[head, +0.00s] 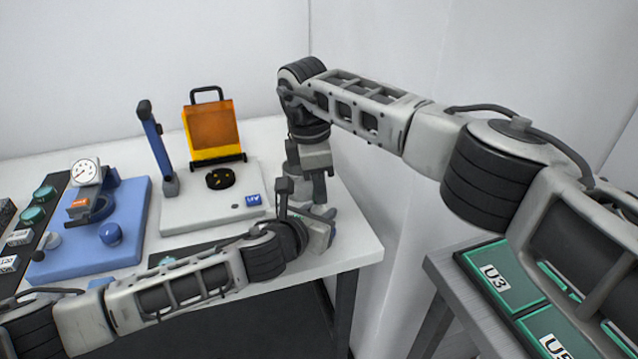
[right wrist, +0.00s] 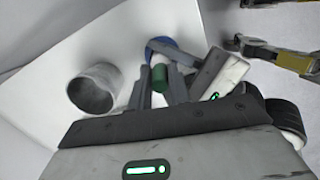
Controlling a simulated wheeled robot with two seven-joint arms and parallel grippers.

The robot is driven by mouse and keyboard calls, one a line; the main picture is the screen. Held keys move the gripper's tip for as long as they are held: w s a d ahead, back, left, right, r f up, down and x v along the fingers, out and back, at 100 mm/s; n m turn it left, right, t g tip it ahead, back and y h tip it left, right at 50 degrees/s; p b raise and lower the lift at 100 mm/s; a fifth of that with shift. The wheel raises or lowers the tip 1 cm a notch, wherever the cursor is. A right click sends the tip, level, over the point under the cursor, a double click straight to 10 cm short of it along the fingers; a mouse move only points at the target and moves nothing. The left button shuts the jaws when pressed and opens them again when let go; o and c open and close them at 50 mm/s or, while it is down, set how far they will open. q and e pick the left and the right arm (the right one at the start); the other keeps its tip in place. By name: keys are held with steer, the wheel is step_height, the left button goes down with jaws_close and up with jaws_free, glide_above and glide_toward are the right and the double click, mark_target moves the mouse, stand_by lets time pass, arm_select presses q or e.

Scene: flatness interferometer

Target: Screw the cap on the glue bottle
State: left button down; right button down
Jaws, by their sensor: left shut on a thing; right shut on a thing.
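In the right wrist view, my right gripper (right wrist: 159,88) is shut on a small green cylinder, which looks like the cap (right wrist: 159,77). Just beyond it is a short white part and a round blue part, which look like the glue bottle (right wrist: 163,45). I cannot tell whether cap and bottle touch. In the head view, my right gripper (head: 320,192) points down just above my left gripper (head: 326,232), at the table's right end. My left gripper is shut, apparently on the bottle, which the grippers and arm hide in the head view.
A grey open cup (right wrist: 95,90) stands beside the grippers in the right wrist view. On the white table (head: 345,250) are an orange-windowed box (head: 213,128), a white base plate (head: 190,212) and a blue gauge stand (head: 75,255). A side table holds green trays (head: 495,285).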

steer(key=m, duration=0.3)
steer(key=m+g, duration=0.1)
steer(key=m, duration=0.4)
steer(key=c, duration=1.3)
jaws_free()
steer(key=shift+r, duration=2.25)
steer(key=shift+c, duration=0.3)
